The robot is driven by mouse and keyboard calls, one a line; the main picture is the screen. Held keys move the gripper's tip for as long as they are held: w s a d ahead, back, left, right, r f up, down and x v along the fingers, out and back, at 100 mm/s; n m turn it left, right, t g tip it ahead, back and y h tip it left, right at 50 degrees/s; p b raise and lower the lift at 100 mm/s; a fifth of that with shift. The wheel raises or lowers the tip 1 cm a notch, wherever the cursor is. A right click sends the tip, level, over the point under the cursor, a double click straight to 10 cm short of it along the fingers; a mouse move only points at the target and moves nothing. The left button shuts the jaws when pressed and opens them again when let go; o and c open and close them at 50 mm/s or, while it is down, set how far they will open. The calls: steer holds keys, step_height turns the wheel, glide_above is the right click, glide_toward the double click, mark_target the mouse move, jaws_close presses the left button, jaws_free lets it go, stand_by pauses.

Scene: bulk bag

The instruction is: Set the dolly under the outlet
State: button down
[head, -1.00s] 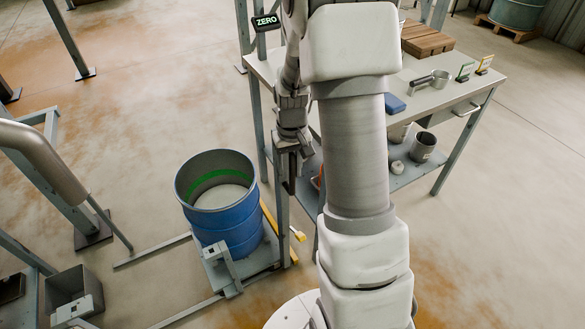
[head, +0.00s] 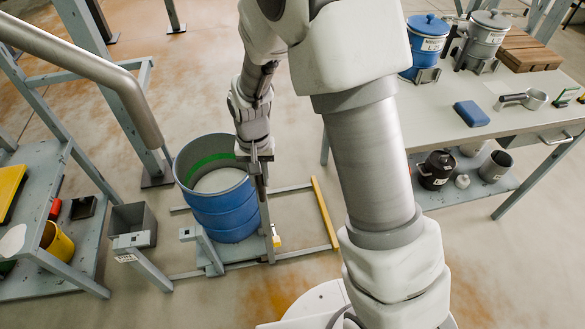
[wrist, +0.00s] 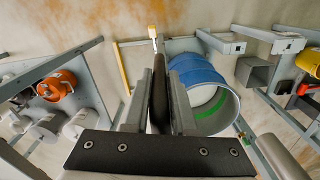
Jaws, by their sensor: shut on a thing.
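The dolly (head: 212,262) is a low grey platform carrying a blue drum (head: 225,212). The drum is open at the top, with a green band inside and pale material in it. My gripper (head: 257,166) is at the right side of the drum, shut on the dolly's upright handle. The wrist view shows the dark handle (wrist: 160,75) between my two fingers, with the drum (wrist: 200,85) beside it. The dolly stands between floor rails, apart from the yellow end bar (head: 325,213). A thick grey pipe (head: 90,65) slopes down at upper left; I cannot tell whether it is the outlet.
A shelf rack (head: 40,200) is at far left. A workbench (head: 440,122) with blue and grey pots stands at right. Floor is clear behind the drum.

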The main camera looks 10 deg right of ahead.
steer(key=a+p, duration=0.1)
steer(key=a, duration=1.6)
steer(key=shift+s+a, duration=0.25)
steer(key=shift+s, duration=0.1)
steer(key=c, duration=0.8)
jaws_free()
steer(key=shift+a, duration=0.1)
steer(key=shift+o, duration=0.2)
step_height(320, 180, up, 18)
steer(key=p, duration=0.3)
steer(key=shift+f+p, duration=0.25)
steer(key=shift+p, duration=0.05)
